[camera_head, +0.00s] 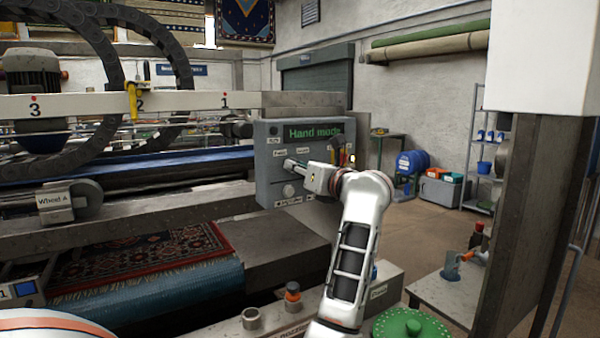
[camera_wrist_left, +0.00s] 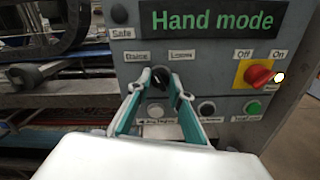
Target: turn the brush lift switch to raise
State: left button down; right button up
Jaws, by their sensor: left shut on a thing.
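The grey control panel (camera_head: 267,180) shows "Hand mode" in green; it also fills the left wrist view (camera_wrist_left: 215,80). The brush lift switch (camera_wrist_left: 159,76) is a dark knob on it, below and between labels that read like "Raise" and "Lower". My left gripper (camera_head: 290,165) is at the panel face. In the left wrist view its two fingers (camera_wrist_left: 160,80) are closed on the knob from both sides. The fingers partly cover the knob, so I cannot tell which way it points. My right gripper is not in view.
A red and yellow Off/On switch (camera_wrist_left: 258,74) sits right of the knob. A green button (camera_wrist_left: 253,108), a black button (camera_wrist_left: 207,108) and a pale button (camera_wrist_left: 155,110) are below. A rug (camera_head: 140,250) lies left, a steel post (camera_head: 530,220) stands right.

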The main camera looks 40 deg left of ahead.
pick_arm(q)
jog(key=n+b, duration=0.1)
jog(key=n, duration=0.1)
jog(key=shift+f+n, duration=0.15)
jog(key=shift+n, duration=0.15)
dwell(0.5)
jog(key=c, duration=1.8)
grip_release()
jog(key=shift+c, duration=0.2)
jog(key=v, duration=0.7)
jog(key=shift+s+d, duration=0.1)
jog(key=shift+d, duration=0.15)
